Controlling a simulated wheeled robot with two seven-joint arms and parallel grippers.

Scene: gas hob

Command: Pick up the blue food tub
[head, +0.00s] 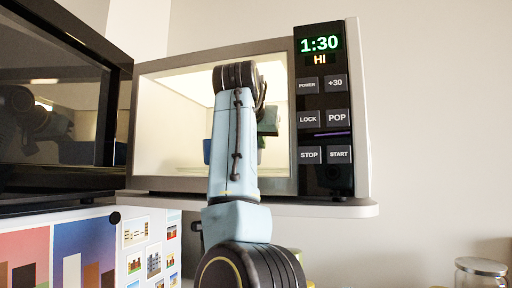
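The blue food tub (207,151) seems to be the small blue patch inside the lit microwave (175,130). Most of it is hidden behind my arm. My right arm reaches up from the bottom and across the front of the microwave opening. My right gripper (268,122) is mostly hidden behind the arm, with only a grey-green part showing at its right side. I cannot see its fingertips, whether they touch the tub, or whether they are open or shut. My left gripper is not in view.
A dark glossy door-like panel (60,100) stands at the left and reflects an arm. The microwave's control panel (323,110) reads 1:30. A white shelf (340,208) lies beneath. A glass jar (481,272) stands at lower right. Something green (261,143) shows beside my arm.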

